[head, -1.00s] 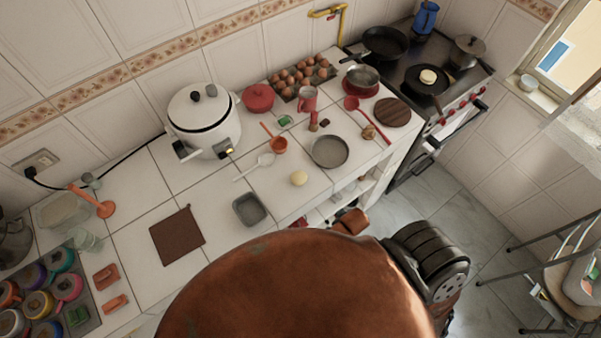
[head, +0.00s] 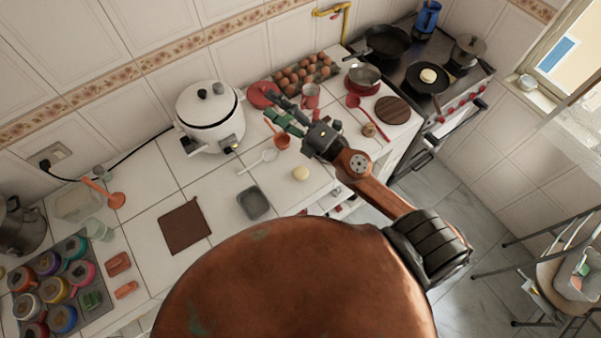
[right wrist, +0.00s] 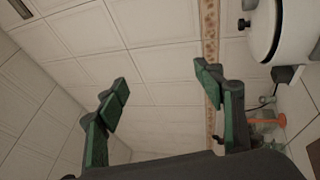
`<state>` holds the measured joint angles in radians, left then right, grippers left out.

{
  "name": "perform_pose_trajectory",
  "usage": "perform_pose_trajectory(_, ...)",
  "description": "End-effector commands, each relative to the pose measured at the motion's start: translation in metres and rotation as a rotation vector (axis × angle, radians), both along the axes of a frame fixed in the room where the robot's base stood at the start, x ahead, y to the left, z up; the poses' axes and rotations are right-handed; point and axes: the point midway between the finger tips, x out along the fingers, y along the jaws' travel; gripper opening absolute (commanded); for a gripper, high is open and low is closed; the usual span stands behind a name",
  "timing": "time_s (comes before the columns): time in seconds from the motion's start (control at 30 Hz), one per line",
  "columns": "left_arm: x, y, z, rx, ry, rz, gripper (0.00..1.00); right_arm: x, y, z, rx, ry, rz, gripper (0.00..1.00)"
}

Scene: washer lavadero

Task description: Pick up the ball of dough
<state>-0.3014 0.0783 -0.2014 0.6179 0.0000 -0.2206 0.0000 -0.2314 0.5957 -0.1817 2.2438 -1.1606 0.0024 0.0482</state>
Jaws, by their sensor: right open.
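The ball of dough (head: 301,174) is a small pale yellow ball. It lies on the white tiled counter near its front edge, in the head view. My right gripper (head: 276,112) is open and empty, with green finger pads. It is above the counter, further back than the dough and a little to its left, not touching it. In the right wrist view the two fingers (right wrist: 163,85) are spread apart with wall tiles behind them, and the dough is not visible. My left gripper is not in view.
A grey tray (head: 254,203), a white spoon (head: 262,159) and an orange cup (head: 281,141) lie around the dough. A white rice cooker (head: 209,117), a red pot (head: 262,94) and eggs (head: 305,73) stand behind. The stove (head: 450,85) is at right.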

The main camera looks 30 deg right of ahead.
Motion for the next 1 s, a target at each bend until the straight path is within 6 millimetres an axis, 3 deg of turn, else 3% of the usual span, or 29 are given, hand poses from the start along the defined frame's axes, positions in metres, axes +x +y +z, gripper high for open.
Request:
perform_pose_trajectory(0.03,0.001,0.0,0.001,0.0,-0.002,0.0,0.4,-0.008,0.034,-0.006,-0.16,-0.04,0.107,0.62)
perform_pose_trajectory(0.1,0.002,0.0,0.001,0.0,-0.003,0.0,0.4,-0.025,0.075,-0.033,-0.397,-0.074,0.257,0.62)
perform_pose_trajectory(0.17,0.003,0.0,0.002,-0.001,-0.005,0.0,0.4,-0.039,0.096,-0.07,-0.607,-0.078,0.377,0.62)
perform_pose_trajectory(0.23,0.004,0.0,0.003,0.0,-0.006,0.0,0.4,-0.052,0.102,-0.12,-0.854,-0.056,0.501,0.62)
perform_pose_trajectory(0.33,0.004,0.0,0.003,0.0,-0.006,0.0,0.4,-0.064,0.075,-0.19,-1.184,0.025,0.634,0.62)
perform_pose_trajectory(0.4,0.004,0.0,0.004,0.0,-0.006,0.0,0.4,-0.066,0.042,-0.228,-1.378,0.101,0.693,0.62)
perform_pose_trajectory(0.5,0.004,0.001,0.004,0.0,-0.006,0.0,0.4,-0.067,-0.009,-0.261,-1.592,0.214,0.74,0.62)
perform_pose_trajectory(0.6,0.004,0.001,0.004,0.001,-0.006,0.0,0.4,-0.067,-0.047,-0.276,-1.724,0.302,0.757,0.62)
perform_pose_trajectory(0.7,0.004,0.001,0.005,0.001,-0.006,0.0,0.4,-0.066,-0.067,-0.284,-1.786,0.353,0.763,0.62)
perform_pose_trajectory(1.0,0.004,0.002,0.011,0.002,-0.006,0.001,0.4,-0.057,-0.067,-0.312,-1.798,0.365,0.764,0.62)
